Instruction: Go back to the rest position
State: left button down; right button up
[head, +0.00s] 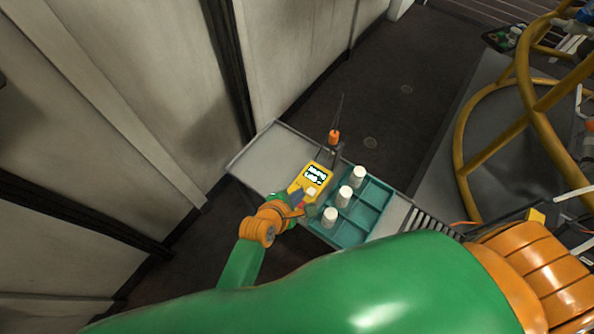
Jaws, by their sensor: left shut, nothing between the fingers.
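My left gripper (302,201) shows near the middle of the head view, at the end of my green and orange arm. It is shut and empty. It is just beside a yellow device with a lit dark screen (317,174) and the near left edge of a teal divided tray (372,215). I cannot tell whether it touches either. My right gripper is not in view.
Several white cylinders, one of them (358,174) at the back, stand at the tray's left side. Tray and device are on a grey bench (265,157). An orange-and-black tool (334,138) stands behind. Wall panels (130,90) close the left; a yellow tubular frame (463,150) stands right.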

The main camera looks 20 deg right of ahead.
pick_arm(q)
jog(key=shift+d+r, duration=0.1)
jog(key=shift+d, duration=0.1)
jog(key=s+a+f+m+g+y, duration=0.35)
jog(key=s+a+f+m, duration=0.8)
jog(key=a+f, duration=0.4)
jog(key=s+a+f+m+g+y, duration=0.1)
jog(key=s+a+f+m, duration=0.1)
jog(key=s+a+m, duration=0.2)
jog(key=s+a+f+m+g+y, duration=0.1)
jog(key=s+a+f+m+y, duration=0.1)
jog(key=s+a+m, duration=0.3)
jog(key=s+a+f, duration=0.1)
jog(key=s+a, duration=0.2)
jog(key=s, duration=0.2)
jog(key=shift+s+a, duration=0.2)
jog(key=shift+a, duration=0.1)
jog(key=shift+f, duration=0.1)
